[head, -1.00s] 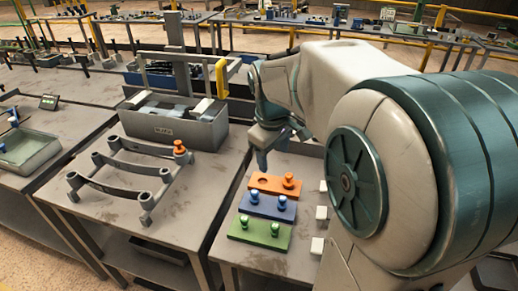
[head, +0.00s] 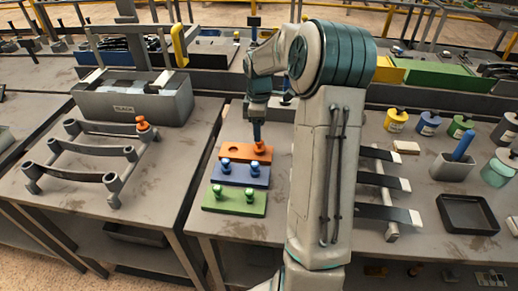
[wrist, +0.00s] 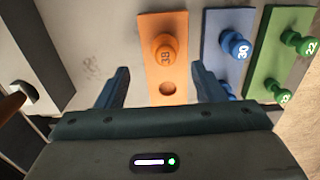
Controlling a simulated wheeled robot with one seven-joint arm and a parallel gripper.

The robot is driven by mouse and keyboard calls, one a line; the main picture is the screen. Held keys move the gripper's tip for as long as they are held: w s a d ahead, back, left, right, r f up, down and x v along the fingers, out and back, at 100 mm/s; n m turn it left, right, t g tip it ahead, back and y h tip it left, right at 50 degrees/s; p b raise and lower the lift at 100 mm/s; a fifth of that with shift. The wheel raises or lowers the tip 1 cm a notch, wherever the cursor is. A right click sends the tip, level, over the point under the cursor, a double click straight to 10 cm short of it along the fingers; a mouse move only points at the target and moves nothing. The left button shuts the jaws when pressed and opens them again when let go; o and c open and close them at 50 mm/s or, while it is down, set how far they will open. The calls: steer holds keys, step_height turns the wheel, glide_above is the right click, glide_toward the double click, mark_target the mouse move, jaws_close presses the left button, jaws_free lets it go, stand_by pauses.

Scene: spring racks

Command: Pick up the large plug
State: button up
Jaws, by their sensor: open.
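The orange plug (head: 259,147), numbered and the largest of the plugs in the wrist view (wrist: 164,48), stands upright in the orange block (head: 240,152). The block's other hole is empty. My gripper (head: 257,141) is open and points down just above this plug in the head view. In the wrist view my fingers (wrist: 162,82) are spread on either side of the orange block, with nothing between them but the block below. Another orange plug (head: 142,124) sits on a post of the grey rack (head: 103,152) to the left.
The blue block (head: 238,176) and green block (head: 233,205) hold two plugs each, close beside the orange one. A grey bin (head: 130,103) stands behind the rack. Right of my arm are coloured containers (head: 428,122) and a black tray (head: 468,214).

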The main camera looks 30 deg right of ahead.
mark_target(259, 145)
steer(key=f, duration=0.5)
steer(key=f+p, duration=0.1)
steer(key=f, duration=0.1)
steer(key=shift+s+a+f, duration=0.15)
steer(key=shift+s+f, duration=0.15)
steer(key=shift+s, duration=0.05)
steer(key=shift+c, duration=0.3)
steer(key=c, duration=0.9)
